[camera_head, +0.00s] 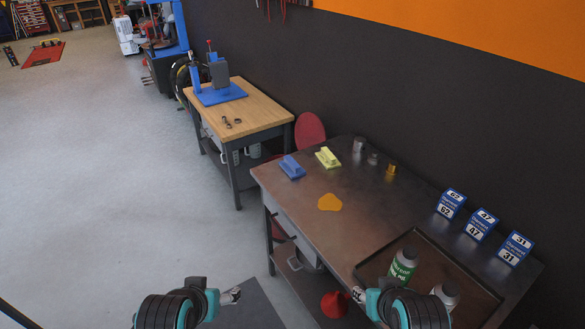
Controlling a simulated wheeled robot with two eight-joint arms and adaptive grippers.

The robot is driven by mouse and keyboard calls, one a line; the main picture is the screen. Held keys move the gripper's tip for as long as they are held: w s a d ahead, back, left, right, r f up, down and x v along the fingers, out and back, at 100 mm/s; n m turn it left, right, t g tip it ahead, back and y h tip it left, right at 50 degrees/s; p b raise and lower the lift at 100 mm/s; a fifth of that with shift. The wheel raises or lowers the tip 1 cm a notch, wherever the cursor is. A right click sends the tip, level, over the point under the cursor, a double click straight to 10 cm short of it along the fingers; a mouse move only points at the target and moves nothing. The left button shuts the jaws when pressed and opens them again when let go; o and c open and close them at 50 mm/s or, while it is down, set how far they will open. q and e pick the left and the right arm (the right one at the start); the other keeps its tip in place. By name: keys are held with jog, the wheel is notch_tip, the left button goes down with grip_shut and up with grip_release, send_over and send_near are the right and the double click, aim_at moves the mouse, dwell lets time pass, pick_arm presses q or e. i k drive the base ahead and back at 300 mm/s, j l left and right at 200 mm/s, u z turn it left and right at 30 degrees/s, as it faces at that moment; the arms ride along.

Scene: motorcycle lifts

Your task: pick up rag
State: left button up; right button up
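A flat, orange-yellow piece with an uneven outline, which looks like the rag (330,202), lies on the dark metal-topped workbench (305,220), near its left edge. Nothing covers it. My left gripper (231,296) is low in the picture, left of the workbench and apart from the rag. My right gripper (357,294) is at the bottom, in front of the workbench's near side and below the rag in the picture. Both are small and partly hidden by my arms, so I cannot tell how their fingers stand. I see nothing held in either.
Blue (292,167) and yellow (328,157) blocks lie behind the rag, with small metal parts to their right. A dark tray (411,240) with bottles stands at the near right. Several blue number boxes (451,203) line the back.

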aim_at(294, 170)
jog(key=z, duration=0.5)
jog(key=i+j+z, duration=0.15)
jog(key=z, duration=0.2)
jog(key=i+j+z, duration=0.1)
jog(key=j+z, duration=0.6)
jog(key=i+j, duration=0.1)
jog(key=j, duration=0.35)
jog(key=i+j+z, duration=0.15)
jog(key=j, duration=0.8)
jog(key=i+z, duration=0.05)
